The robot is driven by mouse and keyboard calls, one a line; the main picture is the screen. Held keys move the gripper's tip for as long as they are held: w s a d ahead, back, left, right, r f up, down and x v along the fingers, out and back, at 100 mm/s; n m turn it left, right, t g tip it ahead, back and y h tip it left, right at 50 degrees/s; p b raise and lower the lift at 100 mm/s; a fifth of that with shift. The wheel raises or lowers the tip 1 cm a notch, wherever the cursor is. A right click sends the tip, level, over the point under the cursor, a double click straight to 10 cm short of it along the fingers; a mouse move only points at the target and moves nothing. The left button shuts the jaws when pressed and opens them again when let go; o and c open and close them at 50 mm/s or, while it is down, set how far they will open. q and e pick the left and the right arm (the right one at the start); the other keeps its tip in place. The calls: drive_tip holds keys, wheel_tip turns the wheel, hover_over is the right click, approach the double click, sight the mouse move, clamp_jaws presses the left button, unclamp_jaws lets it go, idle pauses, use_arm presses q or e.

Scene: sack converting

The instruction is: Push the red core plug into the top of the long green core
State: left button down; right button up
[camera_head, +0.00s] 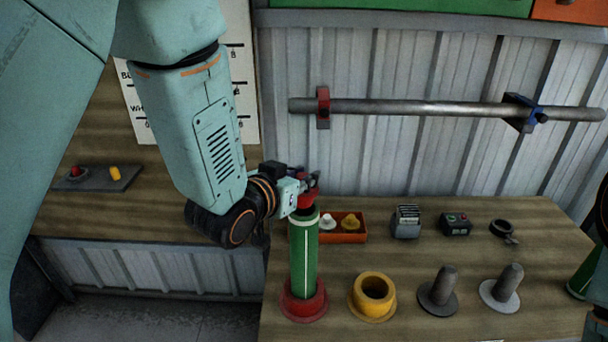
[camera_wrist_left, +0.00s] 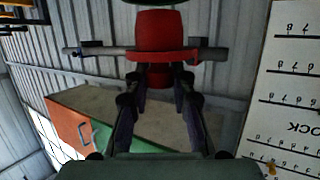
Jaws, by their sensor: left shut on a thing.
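The long green core (camera_head: 303,255) stands upright in a red flanged base (camera_head: 303,302) near the bench's left side. My left gripper (camera_head: 306,186) is at its top, shut on the red core plug (camera_head: 309,197). In the left wrist view, the left gripper (camera_wrist_left: 160,84) holds the plug's narrow end, with the flange and thick red body (camera_wrist_left: 159,35) beyond the fingertips. The plug is right over or at the core's top rim. I cannot tell whether its end is inside. I do not make out my right gripper.
A yellow flanged ring (camera_head: 373,295), a dark peg (camera_head: 438,290) and a grey peg (camera_head: 502,290) stand right of the core. A red tray (camera_head: 345,236) sits close behind it. Another green cylinder (camera_head: 586,279) is at the right edge. A metal bar (camera_head: 420,107) crosses the wall.

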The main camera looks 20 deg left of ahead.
sight(304, 192)
use_arm(q)
drive_tip(key=shift+s+a+f+b, duration=0.2)
drive_tip(key=shift+s+f+b, duration=0.1)
drive_tip(key=shift+f, duration=0.15)
drive_tip(key=shift+w+d+f+b, duration=0.25)
drive_tip(key=shift+d+f+b, duration=0.25)
drive_tip(key=shift+f, duration=0.15)
drive_tip(key=shift+w+f, duration=0.1)
drive_tip(key=shift+f, duration=0.2)
drive_tip(key=shift+a+f+b, duration=0.15)
drive_tip(key=shift+f+b, duration=0.05)
drive_tip(key=shift+b, duration=0.1)
drive_tip(key=shift+s+a+f, duration=0.1)
drive_tip(key=shift+s+a, duration=0.1)
drive_tip(key=shift+a, duration=0.05)
drive_tip(key=shift+d, duration=0.3)
drive_tip(key=c, duration=1.4)
unclamp_jaws()
drive_tip(key=shift+w, duration=0.15)
drive_tip(key=o, duration=0.3)
drive_tip(key=shift+a, duration=0.2)
drive_tip(key=shift+o, duration=0.2)
drive_tip(key=shift+s, duration=0.2)
